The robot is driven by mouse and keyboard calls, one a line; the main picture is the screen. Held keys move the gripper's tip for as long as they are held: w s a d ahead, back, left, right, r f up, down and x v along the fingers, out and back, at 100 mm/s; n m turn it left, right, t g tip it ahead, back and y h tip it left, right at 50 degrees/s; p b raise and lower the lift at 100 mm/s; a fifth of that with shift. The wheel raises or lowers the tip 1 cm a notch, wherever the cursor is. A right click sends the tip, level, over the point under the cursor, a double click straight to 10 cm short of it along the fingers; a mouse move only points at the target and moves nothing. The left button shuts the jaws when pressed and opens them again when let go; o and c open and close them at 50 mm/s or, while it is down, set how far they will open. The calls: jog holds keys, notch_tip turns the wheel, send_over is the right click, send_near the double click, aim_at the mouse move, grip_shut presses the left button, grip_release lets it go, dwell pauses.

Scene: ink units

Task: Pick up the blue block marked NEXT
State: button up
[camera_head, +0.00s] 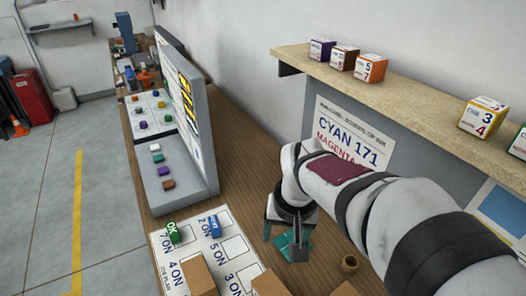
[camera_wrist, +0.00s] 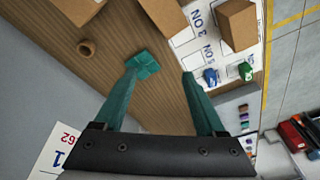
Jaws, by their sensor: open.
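A small blue block (camera_head: 214,227) with a white marking too small to read sits on a white printed mat (camera_head: 238,270). A green block (camera_head: 173,232) marked OK stands to its left. In the wrist view the blue block (camera_wrist: 210,76) is beyond the right fingertip, with the green block (camera_wrist: 245,71) farther right. My gripper (camera_head: 284,246) is open and empty, above the wooden table to the right of the mat. In the wrist view its teal fingers (camera_wrist: 160,72) are spread apart.
Brown boxes (camera_head: 198,275) stand on the mat's near side. A small brown cup (camera_head: 349,263) is on the table to the right. A grey console (camera_head: 190,165) rises behind the mat. A shelf (camera_head: 400,85) with several marked cubes runs along the right wall.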

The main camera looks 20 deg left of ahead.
jog(key=w+a+f+n, duration=0.3)
jog(key=w+a, duration=0.1)
jog(key=a, duration=0.5)
jog(key=n+t+y, duration=0.1)
jog(key=n, duration=0.1)
send_near(216, 229)
jog(key=shift+t, duration=0.3)
jog(key=x, duration=1)
jog(key=shift+s+a+f, duration=0.1)
jog(key=shift+s+f, duration=0.1)
jog(key=shift+f, duration=0.05)
grip_shut()
